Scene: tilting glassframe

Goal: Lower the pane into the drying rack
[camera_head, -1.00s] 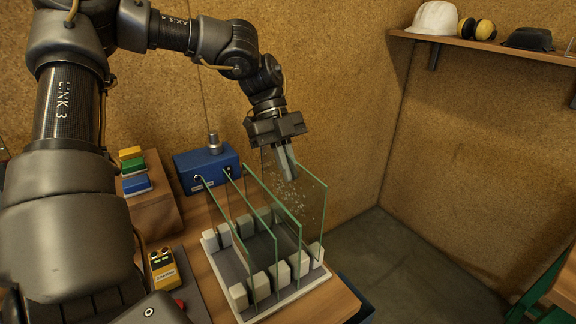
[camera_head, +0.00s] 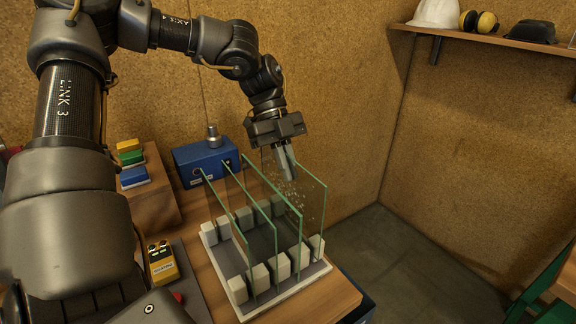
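The drying rack (camera_head: 219,270) is a pale tray with two rows of light blocks, standing on the wooden bench. Several clear panes with green edges stand upright in it, side by side. The rightmost pane (camera_head: 311,205) is speckled with drops and stands upright at the rack's right end. My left gripper (camera_head: 286,163) points down at this pane's upper part, its fingers closed on it. The pane's lower edge is among the right-end blocks; I cannot tell whether it touches the rack's bottom. My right gripper is out of view.
A blue box (camera_head: 205,163) with a metal knob stands behind the rack. Coloured blocks (camera_head: 132,165) lie on a wooden stand at left. A yellow device (camera_head: 162,264) is left of the rack. A wall shelf (camera_head: 480,38) holds a helmet and earmuffs. Open floor lies at right.

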